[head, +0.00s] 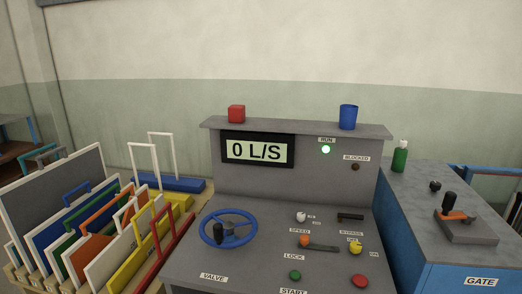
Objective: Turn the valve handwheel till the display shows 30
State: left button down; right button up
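The blue valve handwheel (229,228) lies on the sloped left part of the grey console, above the VALVE label (213,277). The display (257,150) on the console's upright panel reads 0 L/S. Neither of my grippers is in the head view.
A rack with several coloured framed panels (85,225) stands left of the console, close to the handwheel. Right of the wheel are small knobs, an orange-ended lever (320,246) and a red button (359,281). A red cube (236,114) and blue cup (348,117) stand on the console's top shelf.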

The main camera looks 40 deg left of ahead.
aim_at(221, 229)
jog(key=k+j+u, duration=0.15)
jog(key=u, duration=1.4)
